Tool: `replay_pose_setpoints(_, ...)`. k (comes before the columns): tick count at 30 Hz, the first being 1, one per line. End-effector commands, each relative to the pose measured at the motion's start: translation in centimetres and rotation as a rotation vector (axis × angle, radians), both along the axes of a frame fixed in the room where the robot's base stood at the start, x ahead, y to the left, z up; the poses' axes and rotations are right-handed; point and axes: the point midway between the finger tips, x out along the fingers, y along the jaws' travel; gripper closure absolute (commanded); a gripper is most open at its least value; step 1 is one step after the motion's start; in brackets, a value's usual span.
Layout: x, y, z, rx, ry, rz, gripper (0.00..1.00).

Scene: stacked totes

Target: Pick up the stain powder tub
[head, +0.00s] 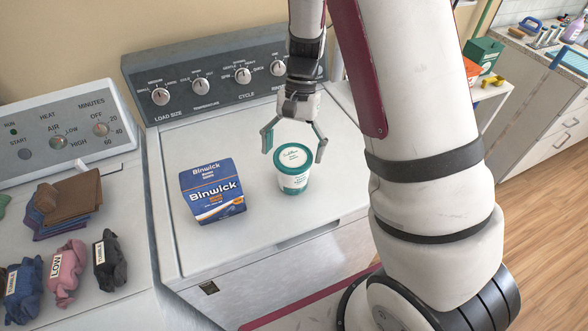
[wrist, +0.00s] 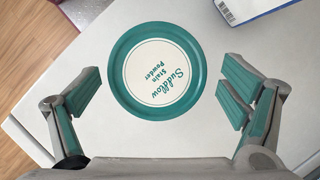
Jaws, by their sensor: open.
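The stain powder tub (head: 293,178) is a white and teal round tub standing upright on the white washer top. In the wrist view its teal-rimmed lid (wrist: 156,72) reads "Sudflow Stain Powder" and lies at upper centre. My gripper (head: 294,148) is open above the tub in the head view, with one teal-padded finger on each side of the lid. In the wrist view the two fingers (wrist: 160,95) stand left and right of the lid, with a gap on both sides. Nothing is held.
A blue Binwick box (head: 213,192) stands just left of the tub; its corner shows in the wrist view (wrist: 243,8). The washer's control panel (head: 220,83) rises behind. Folded cloths (head: 68,203) and several rolled garments lie on the dryer at left. The washer's front edge is clear.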

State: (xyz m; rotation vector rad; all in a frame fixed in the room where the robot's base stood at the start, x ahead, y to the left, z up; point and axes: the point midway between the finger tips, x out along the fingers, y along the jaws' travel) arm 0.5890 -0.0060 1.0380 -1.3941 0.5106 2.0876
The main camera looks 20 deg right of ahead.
Motion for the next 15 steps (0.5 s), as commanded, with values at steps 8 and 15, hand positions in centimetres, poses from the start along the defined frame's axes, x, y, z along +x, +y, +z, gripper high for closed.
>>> replay_pose_setpoints(8, -1.0, 0.4, -2.1, -0.001, 0.005, 0.001, 0.09)
replay_pose_setpoints(15, -1.7, 1.0, -4.8, -0.001, 0.002, 0.000, 0.09)
